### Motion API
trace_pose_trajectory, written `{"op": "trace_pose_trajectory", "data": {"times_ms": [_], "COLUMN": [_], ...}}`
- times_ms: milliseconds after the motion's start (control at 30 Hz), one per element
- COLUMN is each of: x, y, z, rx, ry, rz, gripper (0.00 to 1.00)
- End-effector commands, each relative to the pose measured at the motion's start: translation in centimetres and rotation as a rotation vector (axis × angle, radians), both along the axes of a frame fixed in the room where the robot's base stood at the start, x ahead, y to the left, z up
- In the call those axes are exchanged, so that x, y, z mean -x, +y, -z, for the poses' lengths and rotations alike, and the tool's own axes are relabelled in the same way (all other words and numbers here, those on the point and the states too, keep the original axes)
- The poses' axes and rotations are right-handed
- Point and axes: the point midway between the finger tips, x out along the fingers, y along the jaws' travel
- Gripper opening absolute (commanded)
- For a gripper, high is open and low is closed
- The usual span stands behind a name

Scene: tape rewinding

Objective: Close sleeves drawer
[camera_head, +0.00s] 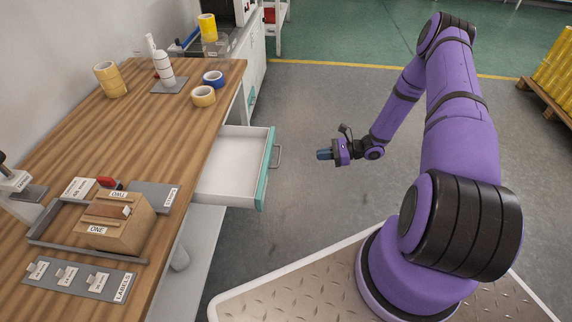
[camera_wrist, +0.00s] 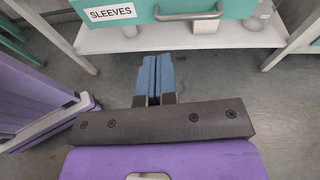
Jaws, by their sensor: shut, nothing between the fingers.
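The sleeves drawer (camera_head: 232,170) is pulled out from under the wooden bench in the head view. Its inside is white and looks empty, and its front is teal with a metal handle (camera_head: 277,156). In the wrist view the drawer front (camera_wrist: 235,9) fills the top, with a "SLEEVES" label (camera_wrist: 110,13) and the handle (camera_wrist: 188,15). My gripper (camera_head: 324,154) is to the right of the drawer front, apart from it, with its blue fingers pointing towards it. In the wrist view the fingers (camera_wrist: 154,75) are together and empty, below the drawer front.
The wooden bench (camera_head: 150,130) carries tape rolls (camera_head: 204,96), a cardboard box (camera_head: 115,222) in a grey tray and a labels plate (camera_head: 80,278). A white lower shelf (camera_wrist: 180,37) lies under the drawer. The floor between gripper and drawer is clear.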

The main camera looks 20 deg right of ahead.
Motion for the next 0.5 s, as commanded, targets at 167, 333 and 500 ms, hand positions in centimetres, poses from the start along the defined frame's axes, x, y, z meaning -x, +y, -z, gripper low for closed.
{"op": "trace_pose_trajectory", "data": {"times_ms": [167,333,500], "x": [0.6,0.3,-0.7], "y": [-0.1,0.4,2.4], "z": [2.6,3.2,3.6], "rx": [-0.049,-0.056,-0.056], "ry": [0.029,0.035,0.035], "rz": [0.068,0.080,0.076], "gripper": [0.00,0.00,0.00]}}
